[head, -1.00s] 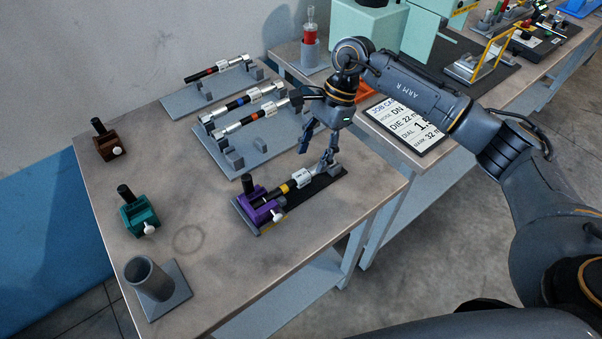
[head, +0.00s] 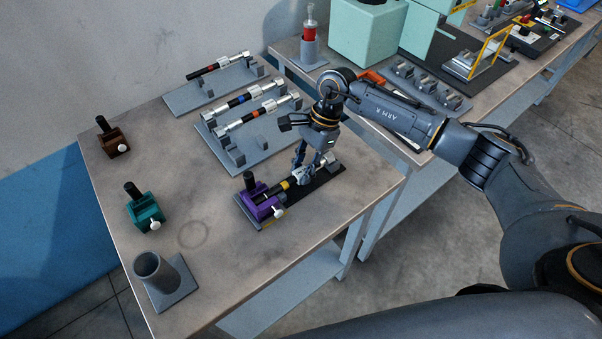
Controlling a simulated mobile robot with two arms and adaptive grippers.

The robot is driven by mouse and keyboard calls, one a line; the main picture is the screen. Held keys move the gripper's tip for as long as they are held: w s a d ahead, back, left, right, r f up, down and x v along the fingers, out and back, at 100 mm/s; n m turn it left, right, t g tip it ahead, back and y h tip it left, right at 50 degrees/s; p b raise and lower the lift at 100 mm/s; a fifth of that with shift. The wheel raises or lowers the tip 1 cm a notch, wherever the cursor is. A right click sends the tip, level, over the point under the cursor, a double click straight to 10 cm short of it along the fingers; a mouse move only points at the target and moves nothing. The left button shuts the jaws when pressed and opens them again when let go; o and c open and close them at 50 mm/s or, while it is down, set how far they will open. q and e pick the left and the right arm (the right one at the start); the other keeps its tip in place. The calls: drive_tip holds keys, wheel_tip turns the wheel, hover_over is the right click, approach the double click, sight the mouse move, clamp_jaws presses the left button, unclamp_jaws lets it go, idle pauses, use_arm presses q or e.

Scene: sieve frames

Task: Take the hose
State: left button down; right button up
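A short black hose (head: 275,191) with a yellow band, a white label and a metal end fitting lies in a fixture on the table. The fixture has a black base (head: 325,181) and a purple clamp block (head: 259,203) gripping the hose's near left end. My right gripper (head: 306,175) points down with its fingertips at the labelled part of the hose, close to the metal fitting. The fingers partly hide the hose there, and whether they are closed on it cannot be told. My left gripper is out of view.
Other banded hoses lie on grey racks (head: 254,147) behind. A brown clamp block (head: 112,140), a teal one (head: 146,209) and a grey tube holder (head: 160,277) stand at the left. The table's front middle is clear. A second bench (head: 350,68) stands behind right.

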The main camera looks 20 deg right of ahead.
clamp_jaws()
drive_tip(key=shift+r, duration=0.1)
